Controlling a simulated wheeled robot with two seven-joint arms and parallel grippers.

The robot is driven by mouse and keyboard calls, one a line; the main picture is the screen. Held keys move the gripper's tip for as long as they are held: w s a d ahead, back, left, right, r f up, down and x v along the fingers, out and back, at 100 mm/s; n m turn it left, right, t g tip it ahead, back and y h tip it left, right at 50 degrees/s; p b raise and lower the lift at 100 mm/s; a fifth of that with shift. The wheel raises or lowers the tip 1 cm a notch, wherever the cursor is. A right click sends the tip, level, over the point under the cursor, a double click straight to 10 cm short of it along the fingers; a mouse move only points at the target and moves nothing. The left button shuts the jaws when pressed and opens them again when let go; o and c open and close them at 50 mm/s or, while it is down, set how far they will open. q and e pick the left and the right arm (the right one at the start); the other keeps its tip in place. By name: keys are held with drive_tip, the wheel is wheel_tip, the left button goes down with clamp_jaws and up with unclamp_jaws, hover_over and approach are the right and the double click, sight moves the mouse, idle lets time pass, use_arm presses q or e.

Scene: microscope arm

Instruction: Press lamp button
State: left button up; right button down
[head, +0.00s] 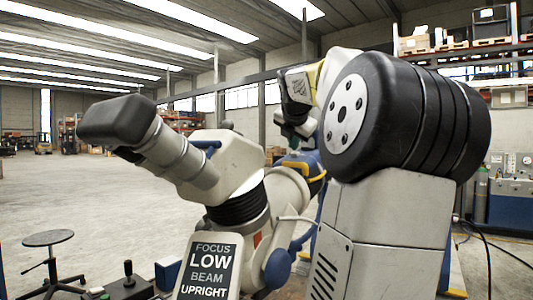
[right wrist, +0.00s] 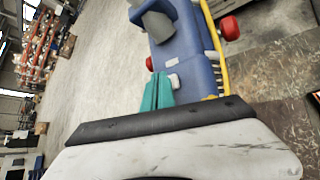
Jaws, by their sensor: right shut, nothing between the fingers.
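My right gripper (head: 298,128) shows in the middle of the head view, partly hidden by a large black ribbed drum. Its teal fingers also show in the right wrist view (right wrist: 160,92), closed together and empty. In that view they overlap a blue body (right wrist: 190,50) with a yellow rail (right wrist: 215,45); I cannot tell whether they touch it. A red round knob (right wrist: 230,28) is on the blue body's right side, and another red knob (right wrist: 149,63) on its left. I cannot tell which part is the lamp button. My left gripper is not in view.
A sign (head: 208,268) reads FOCUS LOW, BEAM UPRIGHT at the bottom of the head view. A black joystick (head: 128,272) and a round stool (head: 48,239) are at lower left. Shelves with boxes (head: 414,40) stand at right. The floor at left is open.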

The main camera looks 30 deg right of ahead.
drive_tip(key=shift+f, duration=0.1)
idle(0.5)
drive_tip(key=shift+d+f, duration=0.15)
drive_tip(key=shift+f, duration=0.2)
drive_tip(key=shift+r, duration=0.4)
idle(0.3)
wheel_tip(320, 180, up, 6)
drive_tip(key=a, duration=0.1)
drive_tip(key=shift+s+a, duration=0.3)
drive_tip(key=shift+s, duration=0.05)
drive_tip(key=shift+f, duration=0.1)
